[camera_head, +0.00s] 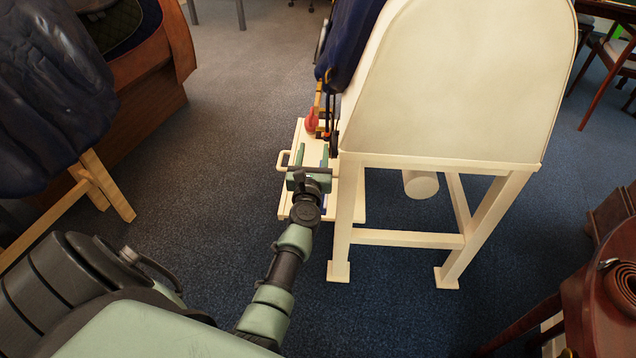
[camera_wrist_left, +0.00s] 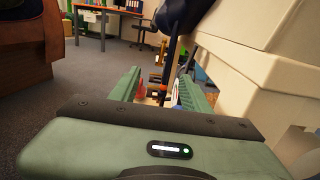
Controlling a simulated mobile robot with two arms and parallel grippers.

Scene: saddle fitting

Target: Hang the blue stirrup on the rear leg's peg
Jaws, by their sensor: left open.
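My left gripper (camera_head: 312,158) reaches forward to the left side of the cream saddle stand (camera_head: 400,240). Its green fingers are apart, and nothing is clearly held between them; the left wrist view also shows this gripper (camera_wrist_left: 158,82). I cannot make out the blue stirrup for certain: a small bluish patch (camera_wrist_left: 176,98) shows beside the right finger in the left wrist view. A short cream cylinder (camera_head: 420,184) sits under the stand's body; I cannot tell whether it is the peg. My right gripper is not in view.
A red item (camera_head: 311,121) and dark hanging straps (camera_head: 333,110) are just beyond the fingers. A dark saddle on a wooden rack (camera_head: 105,185) is at left. Carpet between is clear.

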